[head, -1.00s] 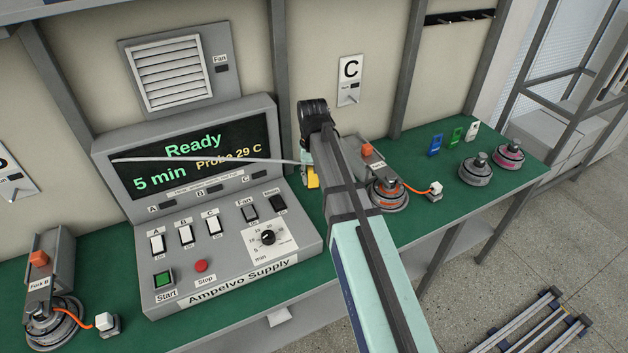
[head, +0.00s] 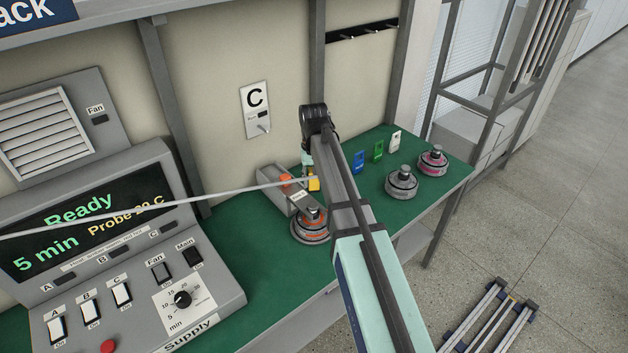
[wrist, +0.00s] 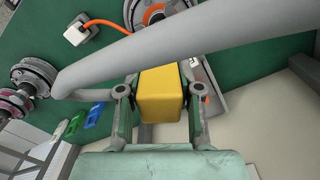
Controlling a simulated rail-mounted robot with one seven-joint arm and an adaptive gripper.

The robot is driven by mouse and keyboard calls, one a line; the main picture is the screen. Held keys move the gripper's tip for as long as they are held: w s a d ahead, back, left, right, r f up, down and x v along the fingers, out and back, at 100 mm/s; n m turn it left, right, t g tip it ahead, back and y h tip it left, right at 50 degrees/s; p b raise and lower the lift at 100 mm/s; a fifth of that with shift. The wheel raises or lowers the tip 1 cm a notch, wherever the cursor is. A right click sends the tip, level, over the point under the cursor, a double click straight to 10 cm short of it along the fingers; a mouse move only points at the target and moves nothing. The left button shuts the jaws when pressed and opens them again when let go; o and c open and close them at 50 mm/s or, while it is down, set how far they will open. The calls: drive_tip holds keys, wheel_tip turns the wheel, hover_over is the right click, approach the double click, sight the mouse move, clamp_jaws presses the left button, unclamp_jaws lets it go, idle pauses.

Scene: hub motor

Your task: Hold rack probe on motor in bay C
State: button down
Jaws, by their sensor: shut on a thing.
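My gripper (wrist: 160,92) is shut on the yellow probe (wrist: 160,82), one finger on each side. In the head view the probe (head: 313,184) shows beside my arm, which hides much of my gripper. A thick grey cable (head: 235,192) runs left from the probe across the supply display. The bay C motor (head: 311,228), round and grey with orange windings, sits at the fork under the C sign (head: 257,108). The probe appears behind the motor, apart from it; its height is unclear. In the wrist view the motor (wrist: 150,10) is partly cut off at the top.
The supply console (head: 200,285) stands left and reads Ready, 5 min. Two loose motors (head: 401,182) and blue, green and white tags (head: 377,151) are on the green bench at right. A white connector (wrist: 77,32) with an orange lead lies near the bay C motor.

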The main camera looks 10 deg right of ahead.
sight(313, 192)
drive_tip(key=shift+a+f+b, duration=0.15)
drive_tip(key=shift+f+b, duration=0.35)
drive_tip(key=shift+f, duration=0.3)
drive_tip(key=shift+f+b, duration=1.2)
drive_tip(key=shift+f, duration=0.8)
drive_tip(key=shift+s+f, duration=0.1)
drive_tip(key=shift+f, duration=0.6)
idle(0.3)
drive_tip(key=shift+r+p, duration=1.95)
drive_tip(key=shift+r, duration=1.1)
